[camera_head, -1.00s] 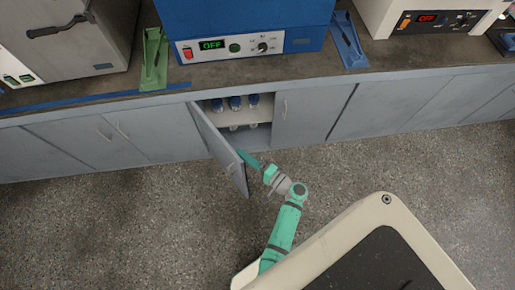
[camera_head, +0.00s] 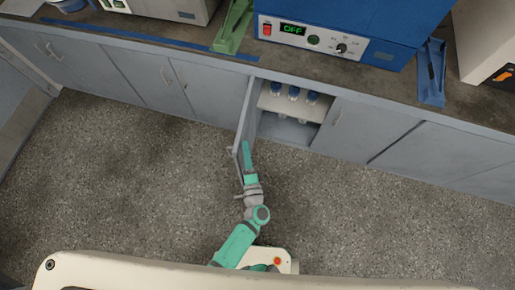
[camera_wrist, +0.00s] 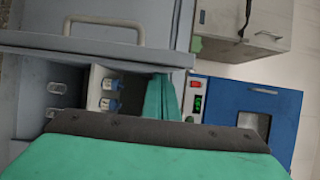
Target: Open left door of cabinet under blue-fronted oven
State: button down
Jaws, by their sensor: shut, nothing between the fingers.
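The blue-fronted oven (camera_head: 352,28) stands on the counter at the top of the head view; its blue front also shows in the wrist view (camera_wrist: 230,98). The cabinet's left door (camera_head: 245,120) stands wide open below it, swung out from its left edge. Its handle (camera_head: 232,152) is at the free edge, and a handle spans the upper left of the wrist view (camera_wrist: 105,22). My gripper (camera_head: 246,148) is shut and empty, on the inner side of the door near its free edge. I cannot tell if it touches the door.
Inside the cabinet, a shelf (camera_head: 285,105) holds several blue-capped bottles (camera_head: 294,93). The right door (camera_head: 360,130) is shut. A green stand (camera_head: 234,27) and a blue stand (camera_head: 431,75) flank the oven. The speckled floor (camera_head: 140,190) is clear.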

jog(key=shift+a, duration=0.4)
jog(key=d+v, duration=0.2)
jog(key=v, duration=0.9)
dwell(0.3)
jog(key=shift+f, duration=0.1)
